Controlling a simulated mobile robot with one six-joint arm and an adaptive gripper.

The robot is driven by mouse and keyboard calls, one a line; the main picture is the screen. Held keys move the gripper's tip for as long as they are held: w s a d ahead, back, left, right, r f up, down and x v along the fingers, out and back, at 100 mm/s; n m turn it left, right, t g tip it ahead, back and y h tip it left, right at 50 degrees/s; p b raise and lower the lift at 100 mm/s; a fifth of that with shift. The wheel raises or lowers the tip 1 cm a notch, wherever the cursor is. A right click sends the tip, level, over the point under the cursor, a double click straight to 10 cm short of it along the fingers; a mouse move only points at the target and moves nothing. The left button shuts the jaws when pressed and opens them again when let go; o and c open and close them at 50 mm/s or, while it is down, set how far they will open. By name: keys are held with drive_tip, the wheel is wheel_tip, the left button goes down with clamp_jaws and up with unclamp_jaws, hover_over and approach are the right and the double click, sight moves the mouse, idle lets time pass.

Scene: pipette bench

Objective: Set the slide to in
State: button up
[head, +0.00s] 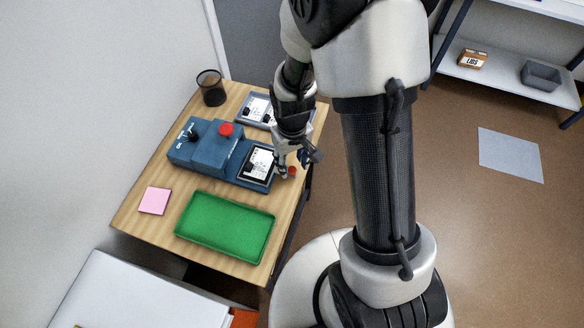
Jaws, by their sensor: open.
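A blue bench device (205,150) stands on the wooden table, with a red round knob (226,129) on top and a black knob on its left part. A slide (243,180) with a dark bed and a white plate-like piece sticks out from the device's right side. A small red part (291,171) shows at the slide's right end. My gripper (286,166) is open, pointing down close to that end, over the table's right edge. Whether it touches the slide or the red part cannot be told; its fingers partly hide that end.
A green tray (187,233) lies in front of the device, with a pink pad (154,201) to its left. A black mesh cup (211,91) stands at the back. A grey tray (250,117) lies behind the slide, close to my arm. Open floor lies to the right.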

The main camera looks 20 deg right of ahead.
drive_tip(key=shift+f+b, duration=0.3)
drive_tip(key=shift+f, duration=0.95)
drive_tip(key=shift+c, duration=0.3)
clamp_jaws()
drive_tip(key=shift+a, duration=0.1)
